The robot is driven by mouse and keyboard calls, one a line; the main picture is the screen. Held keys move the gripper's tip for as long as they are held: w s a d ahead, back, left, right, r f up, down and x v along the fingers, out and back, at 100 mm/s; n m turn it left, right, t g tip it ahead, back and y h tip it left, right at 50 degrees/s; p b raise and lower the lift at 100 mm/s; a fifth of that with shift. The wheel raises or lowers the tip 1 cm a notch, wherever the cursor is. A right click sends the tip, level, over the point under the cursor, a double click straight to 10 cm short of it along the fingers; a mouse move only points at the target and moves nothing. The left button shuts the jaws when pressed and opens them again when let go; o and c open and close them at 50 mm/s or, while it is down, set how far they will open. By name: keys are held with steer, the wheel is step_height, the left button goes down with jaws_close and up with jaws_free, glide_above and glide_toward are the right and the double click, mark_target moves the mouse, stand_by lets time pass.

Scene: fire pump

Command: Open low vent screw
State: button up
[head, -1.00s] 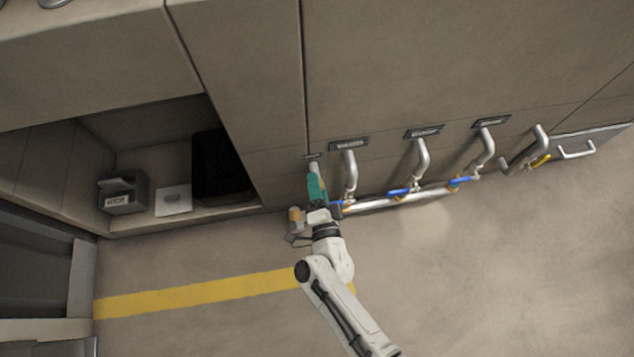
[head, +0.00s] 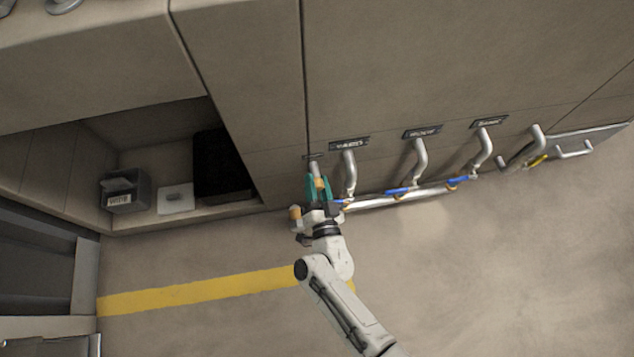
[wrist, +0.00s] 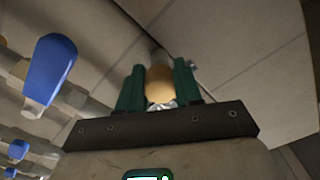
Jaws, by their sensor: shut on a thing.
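The low vent screw shows as a tan, rounded knob (head: 320,183) at the end of a short grey pipe stub below a small label on the cabinet front. It also shows in the wrist view (wrist: 159,84), between two dark green fingers. My gripper (head: 318,187) is shut on this knob, one finger on each side; it also shows in the wrist view (wrist: 160,88). The fingers hide the knob's sides. The knob's thread cannot be seen.
Labelled grey pipes (head: 420,160) with blue valve levers (head: 397,191) stand close on the right, joined by a horizontal pipe (head: 425,194). An open cabinet recess on the left holds a grey box (head: 125,190). The floor in front, with a yellow stripe (head: 200,291), is clear.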

steer(key=shift+s+a+f, duration=0.15)
steer(key=shift+a+f, duration=0.05)
steer(key=shift+a, duration=0.1)
steer(key=o, duration=0.9)
steer(key=shift+c, duration=0.2)
steer(key=shift+o, duration=0.9)
steer(key=shift+d, duration=0.1)
steer(key=p+v, duration=0.2)
steer(key=v, duration=0.8)
steer(key=shift+s+d+p, duration=0.15)
steer(key=shift+s+p, duration=0.15)
steer(key=shift+s, duration=0.05)
